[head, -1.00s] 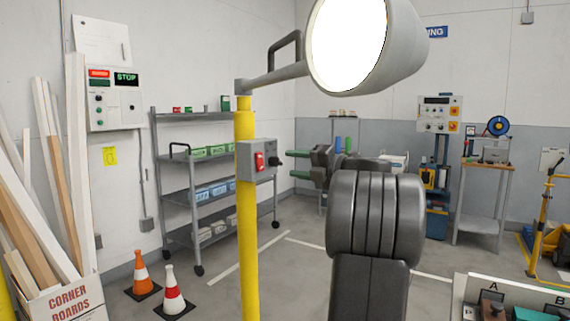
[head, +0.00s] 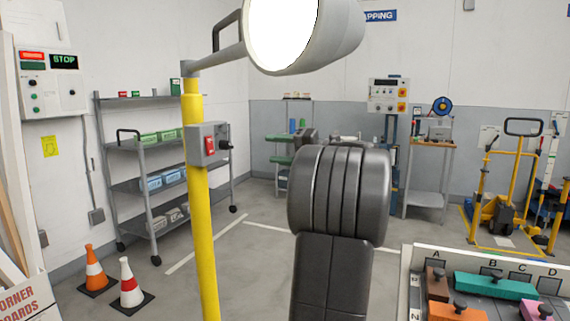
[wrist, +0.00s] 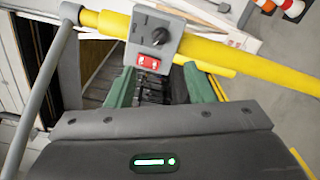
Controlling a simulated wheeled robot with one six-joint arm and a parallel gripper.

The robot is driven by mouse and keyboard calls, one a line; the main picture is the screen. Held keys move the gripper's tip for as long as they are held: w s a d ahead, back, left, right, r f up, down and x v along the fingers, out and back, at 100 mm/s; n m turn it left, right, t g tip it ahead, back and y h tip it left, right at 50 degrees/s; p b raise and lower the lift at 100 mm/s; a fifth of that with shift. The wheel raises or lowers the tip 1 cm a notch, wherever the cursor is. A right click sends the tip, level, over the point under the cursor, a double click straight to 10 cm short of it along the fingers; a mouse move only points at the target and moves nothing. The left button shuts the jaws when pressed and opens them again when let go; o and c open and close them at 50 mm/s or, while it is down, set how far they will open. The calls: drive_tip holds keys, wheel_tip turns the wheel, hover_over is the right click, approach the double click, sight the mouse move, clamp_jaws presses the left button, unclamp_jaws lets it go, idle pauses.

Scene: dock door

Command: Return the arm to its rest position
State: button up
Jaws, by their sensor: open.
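My gripper (wrist: 160,88) shows in the wrist view with its two green fingers apart and nothing seen held between them. In the head view my arm's dark joint stands at the centre and hides most of the gripper behind it. A grey switch box (wrist: 157,38) with a red rocker and a black knob shows beyond the fingers in the wrist view. In the head view this box (head: 208,144) is fixed to a yellow post (head: 203,240), left of my arm. I cannot tell the exact gap between fingers and box.
A large lamp (head: 340,40) with a bright white face hangs from the post above my arm. A shelf cart (head: 150,190) and two traffic cones (head: 130,284) stand at left. A lettered board with coloured pieces (head: 422,256) is at lower right.

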sight(231, 146)
drive_tip(key=x, duration=1.3)
drive_tip(key=shift+a, duration=0.3)
drive_tip(key=shift+d, duration=0.1)
drive_tip(key=v, duration=1.4)
drive_tip(key=w+a+m+p, duration=0.1)
drive_tip(key=a+m+p, duration=0.1)
drive_tip(key=a+m, duration=0.1)
drive_tip(key=w+a+m+p, duration=0.2)
drive_tip(key=a+m, duration=0.2)
drive_tip(key=a, duration=0.2)
drive_tip(key=w+a+m+p, duration=0.2)
drive_tip(key=a+m, duration=0.2)
drive_tip(key=shift+a, duration=0.15)
drive_tip(key=m+p, duration=0.2)
drive_tip(key=m, duration=0.7)
drive_tip(key=shift+s+f, duration=0.1)
